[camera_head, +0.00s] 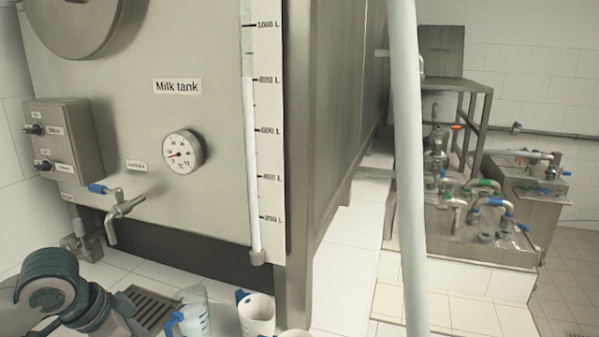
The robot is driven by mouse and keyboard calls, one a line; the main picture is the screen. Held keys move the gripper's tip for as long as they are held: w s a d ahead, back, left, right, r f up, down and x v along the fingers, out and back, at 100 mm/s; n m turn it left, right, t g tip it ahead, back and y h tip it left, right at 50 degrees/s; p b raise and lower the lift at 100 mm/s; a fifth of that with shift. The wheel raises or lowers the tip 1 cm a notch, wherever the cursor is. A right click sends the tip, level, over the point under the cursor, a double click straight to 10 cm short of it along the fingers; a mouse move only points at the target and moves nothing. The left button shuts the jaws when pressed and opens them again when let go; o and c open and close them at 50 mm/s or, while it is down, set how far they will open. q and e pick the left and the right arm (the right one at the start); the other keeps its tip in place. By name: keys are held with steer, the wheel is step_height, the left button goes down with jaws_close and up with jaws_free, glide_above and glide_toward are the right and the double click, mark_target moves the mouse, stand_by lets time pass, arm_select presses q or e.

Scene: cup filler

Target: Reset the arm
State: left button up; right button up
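My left arm (50,285), dark teal and bent, reaches in at the lower left, over the floor beside a dark drain grate (150,308). Its gripper fingers do not show. My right arm and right gripper are out of the frame. A clear jug (197,311) with a blue handle stands just right of the grate, close to my arm. A white cup (257,316) with a blue handle stands right of it.
The steel milk tank (120,110) fills the left side, with a blue-handled tap (122,206) on its front and a leg behind the cups. A pale vertical pole (408,170) crosses the view. Pump machinery (480,215) stands on a tiled step at right.

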arm_select(q)
steer(key=s+d+f+n+t, duration=0.1)
steer(key=s+d+f, duration=0.3)
steer(key=f, duration=0.5)
steer(key=s+d+f+n, duration=0.1)
steer(key=s+d+f, duration=0.3)
steer(key=f, duration=0.5)
steer(key=s+a+f+n+g+y, duration=0.1)
steer(key=s+a+f+n+y, duration=0.1)
steer(key=s+f, duration=0.55)
steer(key=s+a+f+n+y, duration=0.1)
steer(key=s+a+f+n, duration=0.2)
steer(key=s, duration=0.7)
step_height(320, 180, down, 28)
steer(key=d+g, duration=0.1)
steer(key=d, duration=0.1)
steer(key=s+a+f, duration=0.1)
steer(key=s+f, duration=0.8)
steer(key=s+a+f+g, duration=0.1)
steer(key=s+a+f, duration=0.1)
steer(key=s+f, duration=0.7)
steer(key=shift+s+a+f+m+g, duration=0.25)
steer(key=shift+s+a+m+g, duration=0.05)
steer(key=shift+s+m, duration=0.1)
